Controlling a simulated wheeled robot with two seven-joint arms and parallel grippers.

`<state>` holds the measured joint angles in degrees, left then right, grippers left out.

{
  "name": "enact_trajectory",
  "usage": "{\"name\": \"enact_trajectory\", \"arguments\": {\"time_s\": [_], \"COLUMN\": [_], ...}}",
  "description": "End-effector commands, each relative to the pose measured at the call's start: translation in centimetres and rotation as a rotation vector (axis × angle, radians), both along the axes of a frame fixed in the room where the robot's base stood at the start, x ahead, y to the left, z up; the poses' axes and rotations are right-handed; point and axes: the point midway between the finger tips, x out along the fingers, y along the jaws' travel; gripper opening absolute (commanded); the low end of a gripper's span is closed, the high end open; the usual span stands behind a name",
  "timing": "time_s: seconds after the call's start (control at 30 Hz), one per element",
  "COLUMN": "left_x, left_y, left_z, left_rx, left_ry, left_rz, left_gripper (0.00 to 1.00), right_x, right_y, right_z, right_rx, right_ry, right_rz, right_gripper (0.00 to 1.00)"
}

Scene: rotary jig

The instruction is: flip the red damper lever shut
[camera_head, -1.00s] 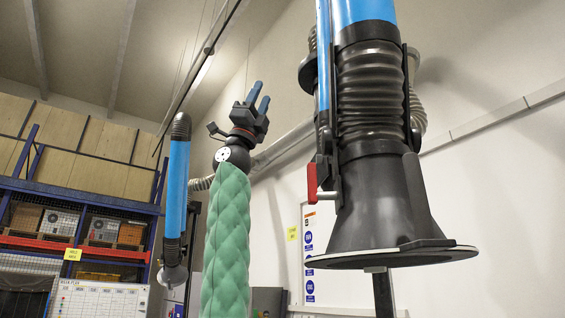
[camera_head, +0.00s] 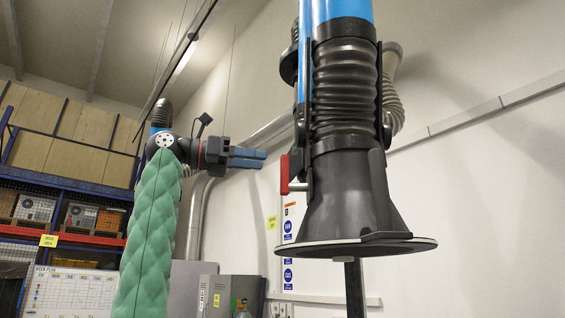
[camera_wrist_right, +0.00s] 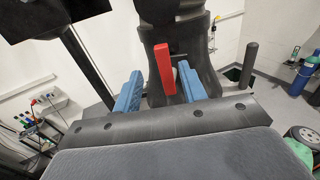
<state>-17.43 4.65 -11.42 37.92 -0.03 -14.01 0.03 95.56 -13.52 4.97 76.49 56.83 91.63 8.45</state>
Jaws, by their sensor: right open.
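The red damper lever (camera_head: 285,174) stands upright on the left side of the black extraction hood (camera_head: 343,195), joined to it by a short pale pin. My right gripper (camera_head: 264,158) is left of the lever in the head view, its blue fingers pointing right towards it, with a small gap in that picture. In the right wrist view the lever (camera_wrist_right: 165,70) appears between the two open blue fingers (camera_wrist_right: 160,78), in front of the hood. Contact cannot be seen there. The right gripper is open and empty. My left gripper is not in view.
The hood ends in a wide flat flange (camera_head: 350,246) and hangs under a ribbed hose (camera_head: 345,85). A grey duct (camera_head: 197,215) runs behind my right arm. Shelving (camera_head: 70,165) stands at the far left.

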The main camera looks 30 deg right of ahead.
Motion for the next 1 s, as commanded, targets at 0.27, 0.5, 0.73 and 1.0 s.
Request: {"name": "enact_trajectory", "arguments": {"time_s": [0.27, 0.5, 0.73, 1.0], "left_x": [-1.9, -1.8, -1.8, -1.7], "left_y": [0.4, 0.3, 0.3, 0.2], "left_z": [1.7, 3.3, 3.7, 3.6], "left_rx": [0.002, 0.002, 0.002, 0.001], "left_ry": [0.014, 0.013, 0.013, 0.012], "left_rz": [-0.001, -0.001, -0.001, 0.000], "left_gripper": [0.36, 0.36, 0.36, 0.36], "right_x": [-1.1, -2.1, -2.5, -2.5], "right_y": [-3.2, -6.1, -7.1, -7.2], "right_z": [0.5, 0.4, 0.1, 0.1], "right_rx": [-0.004, -0.005, -0.005, -0.005], "right_ry": [-0.005, -0.002, -0.002, -0.002], "right_rz": [-0.002, -0.002, -0.001, -0.001], "right_gripper": [0.42, 0.42, 0.42, 0.36]}}
